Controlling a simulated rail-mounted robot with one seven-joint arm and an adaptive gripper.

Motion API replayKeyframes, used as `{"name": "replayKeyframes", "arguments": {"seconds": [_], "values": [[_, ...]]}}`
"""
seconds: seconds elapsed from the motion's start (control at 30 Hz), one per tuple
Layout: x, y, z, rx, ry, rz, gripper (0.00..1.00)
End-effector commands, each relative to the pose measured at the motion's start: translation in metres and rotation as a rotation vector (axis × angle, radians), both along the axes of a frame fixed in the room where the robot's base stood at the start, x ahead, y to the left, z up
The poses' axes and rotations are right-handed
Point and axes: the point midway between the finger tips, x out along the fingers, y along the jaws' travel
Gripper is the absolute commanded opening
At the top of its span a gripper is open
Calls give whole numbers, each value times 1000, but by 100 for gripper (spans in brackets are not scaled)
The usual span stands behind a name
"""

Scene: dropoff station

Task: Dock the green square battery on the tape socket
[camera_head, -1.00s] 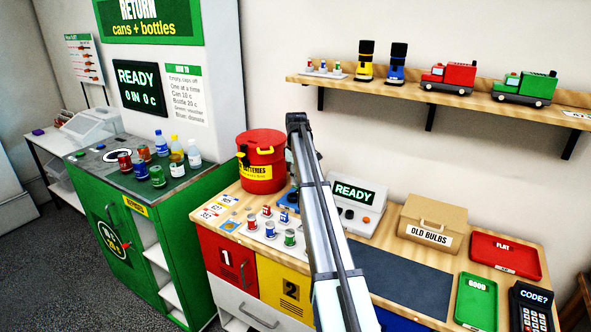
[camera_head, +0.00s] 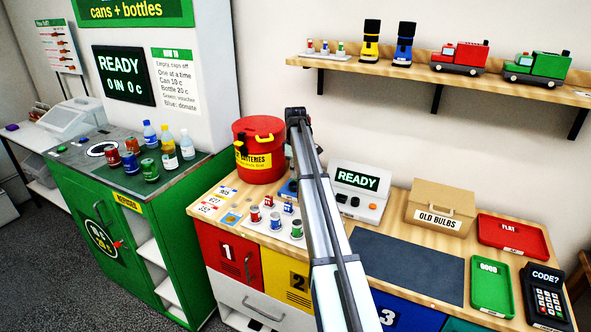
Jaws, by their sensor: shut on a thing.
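My arm rises across the middle of the head view and ends in a dark joint at the top. My gripper and whatever it holds do not show; the arm hides the area behind it. Several small coloured cells stand on a pale holder on the wooden counter, left of the arm. They include a green one (camera_head: 297,229), a red one (camera_head: 255,214) and a blue one (camera_head: 288,207). I cannot tell whether the green one is square. I cannot pick out the tape socket.
A red batteries bin (camera_head: 259,150) stands behind the cells. Right of my arm are a READY unit (camera_head: 357,190), a dark mat (camera_head: 405,264), an old bulbs box (camera_head: 440,205), a green tray (camera_head: 491,288) and a red tray (camera_head: 514,236). A shelf (camera_head: 440,75) overhangs behind. The mat is clear.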

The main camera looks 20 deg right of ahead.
Motion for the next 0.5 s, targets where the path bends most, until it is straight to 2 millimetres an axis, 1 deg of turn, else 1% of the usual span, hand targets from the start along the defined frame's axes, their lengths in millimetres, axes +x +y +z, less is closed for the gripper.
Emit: {"name": "replayKeyframes", "arguments": {"seconds": [0.03,0.2,0.33,0.5], "values": [[0,0,-8,0,0,0,0],[0,0,-20,0,0,0,0],[0,0,-25,-1,-1,0,0],[0,0,-25,0,-1,-1,0]]}}
